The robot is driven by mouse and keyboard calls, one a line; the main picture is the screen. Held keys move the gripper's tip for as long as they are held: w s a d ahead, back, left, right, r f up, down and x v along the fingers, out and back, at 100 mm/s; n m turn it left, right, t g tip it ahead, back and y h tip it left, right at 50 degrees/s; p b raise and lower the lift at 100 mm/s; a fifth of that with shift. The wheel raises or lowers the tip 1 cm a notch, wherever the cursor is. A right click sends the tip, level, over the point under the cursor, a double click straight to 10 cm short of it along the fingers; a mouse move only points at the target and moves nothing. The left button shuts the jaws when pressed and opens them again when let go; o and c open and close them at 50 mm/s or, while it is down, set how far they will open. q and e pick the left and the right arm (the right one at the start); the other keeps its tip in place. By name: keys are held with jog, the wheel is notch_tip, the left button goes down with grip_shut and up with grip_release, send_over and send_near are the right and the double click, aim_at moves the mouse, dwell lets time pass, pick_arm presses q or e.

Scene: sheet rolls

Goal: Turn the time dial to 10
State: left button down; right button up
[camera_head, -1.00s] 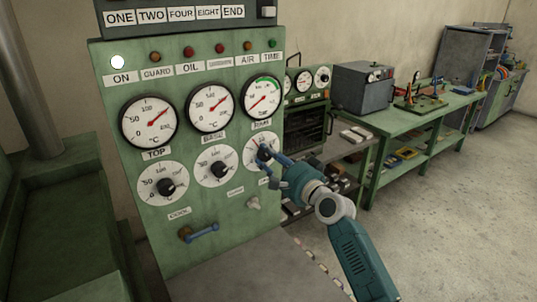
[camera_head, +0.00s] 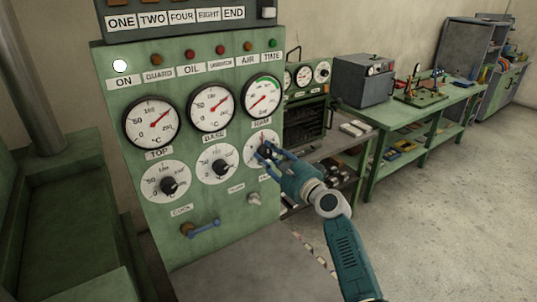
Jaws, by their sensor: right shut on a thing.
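The green control panel (camera_head: 150,225) stands upright at centre left. Three round gauges run across it, with white dials below them. The right-hand lower dial (camera_head: 264,137) sits under the right gauge (camera_head: 263,97). My right gripper (camera_head: 266,152) is shut on its knob, and the fingers hide the knob and much of the scale. I cannot read where the knob points. The other two lower dials, the left one (camera_head: 155,189) and the middle one (camera_head: 211,157), have black knobs. My left gripper is not in view.
A green workbench (camera_head: 433,119) with a grey box (camera_head: 364,80) stands at right. The floor (camera_head: 455,220) at right is clear.

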jog(key=shift+f, duration=0.15)
jog(key=o, duration=1.1)
jog(key=shift+o, duration=0.2)
jog(key=shift+d, duration=0.1)
jog(key=v, duration=1.2)
